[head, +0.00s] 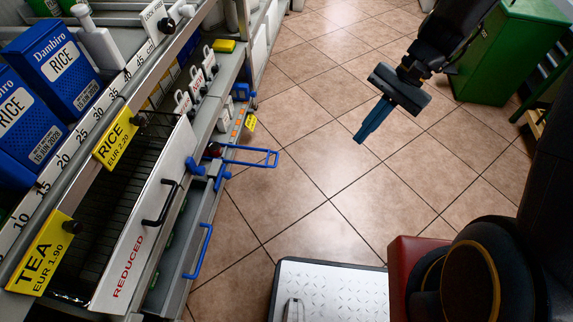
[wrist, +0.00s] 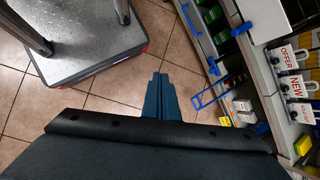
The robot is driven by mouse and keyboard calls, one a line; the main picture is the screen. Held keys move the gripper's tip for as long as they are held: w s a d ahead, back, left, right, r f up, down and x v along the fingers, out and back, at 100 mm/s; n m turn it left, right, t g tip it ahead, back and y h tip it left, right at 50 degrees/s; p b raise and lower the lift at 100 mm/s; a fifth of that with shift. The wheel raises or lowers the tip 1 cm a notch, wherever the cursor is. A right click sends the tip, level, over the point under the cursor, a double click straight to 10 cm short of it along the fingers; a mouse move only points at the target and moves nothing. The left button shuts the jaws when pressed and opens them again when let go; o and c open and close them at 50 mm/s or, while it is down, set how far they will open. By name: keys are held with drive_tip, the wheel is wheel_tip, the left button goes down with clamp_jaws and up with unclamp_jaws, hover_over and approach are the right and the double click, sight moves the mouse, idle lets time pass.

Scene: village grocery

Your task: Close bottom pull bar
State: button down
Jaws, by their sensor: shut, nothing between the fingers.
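A blue U-shaped pull bar (head: 252,163) sticks out from the low part of the shelf unit into the aisle in the head view. It also shows in the wrist view (wrist: 209,94), right of my fingers. A second blue bar handle (head: 198,252) sits on the low front nearer to me, and shows at the top of the wrist view (wrist: 190,18). I cannot tell which one is the bottom pull bar. My gripper (head: 361,136) is shut and empty over the aisle, right of the U-shaped bar and apart from it. It also shows in the wrist view (wrist: 160,80).
A white drawer front marked REDUCED (head: 140,225) with a black handle (head: 164,204) stands above the low front. A green cabinet (head: 500,50) is at the upper right. A metal-topped platform (head: 330,290) is at the bottom. The tiled floor between is clear.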

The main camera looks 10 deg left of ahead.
drive_tip(key=w+a+f+m+t+y+b, duration=0.1)
drive_tip(key=w+a+f+m+y+b, duration=0.25)
drive_tip(key=w+f+b, duration=0.8)
drive_tip(key=w+a+f+m+t+y+b, duration=0.25)
drive_tip(key=f+m+b, duration=0.2)
drive_tip(key=f, duration=1.35)
drive_tip(key=w+a+f+m+t+y+b, duration=0.1)
drive_tip(key=w+a+f+m+y+b, duration=0.2)
drive_tip(key=w+f+b, duration=0.85)
drive_tip(key=s+a+f+y+b, duration=0.1)
drive_tip(key=a+f, duration=0.5)
drive_tip(key=a, duration=0.6)
drive_tip(key=shift+s+a+f+m+y+b, duration=0.2)
drive_tip(key=shift+s+a+m+y+b, duration=0.15)
drive_tip(key=shift+s+b, duration=0.7)
drive_tip(key=shift+s, duration=0.15)
